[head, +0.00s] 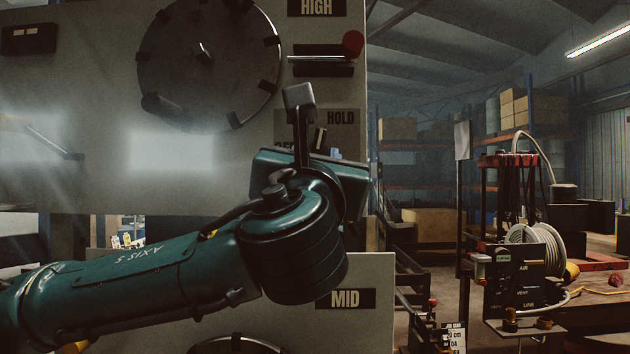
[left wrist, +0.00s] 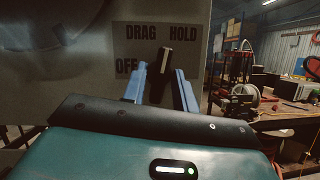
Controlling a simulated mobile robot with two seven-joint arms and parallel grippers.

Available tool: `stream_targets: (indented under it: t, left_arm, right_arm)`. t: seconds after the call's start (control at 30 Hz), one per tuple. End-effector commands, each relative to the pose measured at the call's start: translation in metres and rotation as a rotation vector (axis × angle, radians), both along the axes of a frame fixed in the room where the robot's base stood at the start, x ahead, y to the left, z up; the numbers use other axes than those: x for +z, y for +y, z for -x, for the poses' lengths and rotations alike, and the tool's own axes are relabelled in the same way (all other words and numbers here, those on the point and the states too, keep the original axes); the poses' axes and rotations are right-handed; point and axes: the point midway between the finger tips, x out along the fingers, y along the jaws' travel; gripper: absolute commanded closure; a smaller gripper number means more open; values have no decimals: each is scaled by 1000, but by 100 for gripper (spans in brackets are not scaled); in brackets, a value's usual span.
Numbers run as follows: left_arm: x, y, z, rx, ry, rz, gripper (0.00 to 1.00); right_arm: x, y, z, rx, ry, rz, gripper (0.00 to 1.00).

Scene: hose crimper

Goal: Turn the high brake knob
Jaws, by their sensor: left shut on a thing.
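The high brake knob (left wrist: 165,60) is a small dark knob with a pale pointer line on the grey panel. The line stands nearly upright, between the printed words DRAG and HOLD, with OFF at lower left. In the head view the knob (head: 319,139) is partly hidden behind my wrist, below the HIGH sign (head: 316,7). My left gripper (left wrist: 161,76) has its blue fingers on either side of the knob, shut on it. In the head view the left gripper (head: 327,154) is mostly hidden by its own wrist. My right gripper is not in view.
A large dark round disc (head: 208,60) is on the panel at upper left. A lever with a red ball (head: 352,44) sticks out above the knob. A MID sign (head: 346,299) is lower down. A workbench with a hose reel (head: 533,250) stands at right.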

Motion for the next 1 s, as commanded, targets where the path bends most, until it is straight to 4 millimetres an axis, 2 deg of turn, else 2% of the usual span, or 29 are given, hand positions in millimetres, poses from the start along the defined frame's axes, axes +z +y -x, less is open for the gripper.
stream_targets:
  t: [0.03,0.5,0.73,1.0]
  left_arm:
    - [-7,-2,0,-2,0,48,94]
    - [-4,-4,0,-1,2,470,94]
    - [-2,-5,0,-1,2,613,94]
    - [0,-4,0,0,1,699,94]
  right_arm:
    - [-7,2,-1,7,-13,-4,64]
    - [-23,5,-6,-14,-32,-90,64]
    - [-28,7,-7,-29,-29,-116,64]
    - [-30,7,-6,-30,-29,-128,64]
